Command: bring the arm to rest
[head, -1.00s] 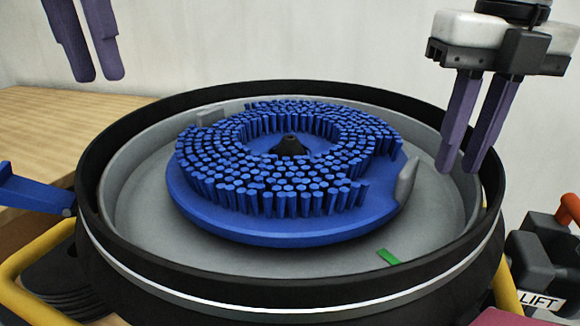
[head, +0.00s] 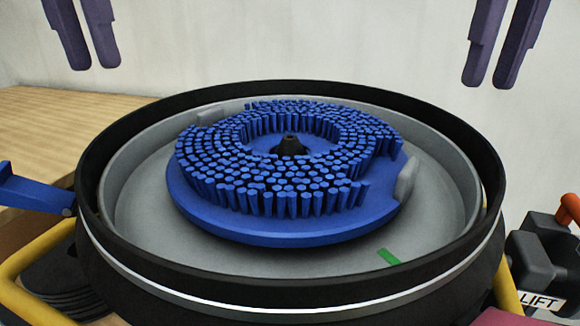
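My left gripper (head: 94,66) hangs at the top left with its two purple fingers slightly apart and nothing between them. My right gripper (head: 487,83) hangs at the top right, also with a small gap between its fingers and nothing held. Both are above and clear of the tank. Only the fingers show; the rest of both arms is out of view. A blue round brush (head: 270,228) with bristles up lies in the grey basin of the black-rimmed tank (head: 290,306).
Two grey tabs (head: 407,180) stand by the brush edge, and a green mark (head: 388,257) is on the basin floor. A blue lever (head: 35,187) is at the left, a wooden surface (head: 50,120) behind it. A LIFT label (head: 538,300) is at the lower right.

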